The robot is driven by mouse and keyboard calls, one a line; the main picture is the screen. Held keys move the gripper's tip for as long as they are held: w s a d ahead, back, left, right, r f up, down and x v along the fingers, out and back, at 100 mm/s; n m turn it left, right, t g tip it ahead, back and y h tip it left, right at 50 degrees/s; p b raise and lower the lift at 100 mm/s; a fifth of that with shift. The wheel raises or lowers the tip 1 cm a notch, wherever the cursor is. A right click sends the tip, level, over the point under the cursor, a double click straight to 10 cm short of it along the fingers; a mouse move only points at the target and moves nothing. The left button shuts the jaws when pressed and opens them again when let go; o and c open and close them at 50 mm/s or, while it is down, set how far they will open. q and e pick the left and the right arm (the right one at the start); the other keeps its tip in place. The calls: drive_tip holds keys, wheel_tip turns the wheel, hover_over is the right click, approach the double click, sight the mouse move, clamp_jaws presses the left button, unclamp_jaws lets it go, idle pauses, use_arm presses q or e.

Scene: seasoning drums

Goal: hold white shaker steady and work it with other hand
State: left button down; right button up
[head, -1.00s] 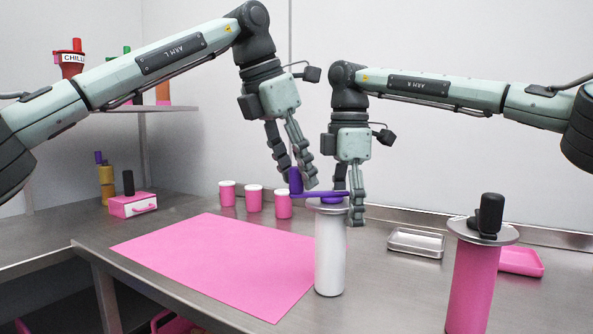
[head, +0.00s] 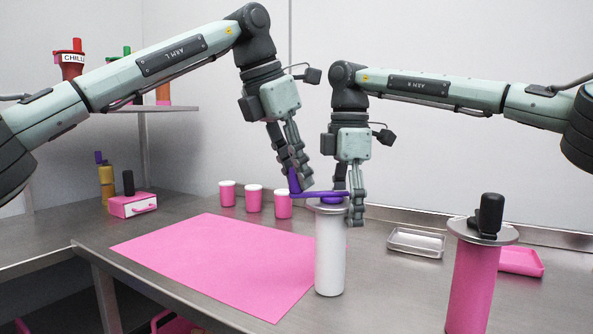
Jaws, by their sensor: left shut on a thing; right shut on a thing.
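The white shaker (head: 330,255) stands upright on the metal counter, right of the pink mat. It has a round metal top plate and a purple crank (head: 320,194) with an upright handle at its left end. My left gripper (head: 297,178) is shut on that handle, its fingers covering most of it. My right gripper (head: 347,208) comes down from above and is shut at the top of the white shaker, by the purple hub. One of its fingers hangs in front of the plate's right side; its exact contact is partly hidden.
A pink drum (head: 472,280) with a black handle stands at the right front. A metal tray (head: 416,243) and a pink tray (head: 521,261) lie behind. Several pink jars (head: 253,202) stand at the back wall. The pink mat (head: 225,262) is bare.

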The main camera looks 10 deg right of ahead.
use_arm(q)
drive_tip(key=shift+s+d+n+t+y, duration=0.5)
drive_tip(key=shift+s+n, duration=0.35)
drive_tip(key=shift+n, duration=0.95)
drive_tip(key=shift+s+d+n+t+y, duration=0.35)
drive_tip(key=shift+s+n+y, duration=0.4)
drive_tip(key=shift+n, duration=1.05)
drive_tip(key=shift+s+d+n+t+y, duration=0.45)
drive_tip(key=shift+s+n, duration=0.5)
drive_tip(key=shift+n, duration=0.85)
drive_tip(key=shift+d, duration=0.1)
drive_tip(key=c, duration=1.3)
unclamp_jaws()
drive_tip(key=shift+c, duration=0.2)
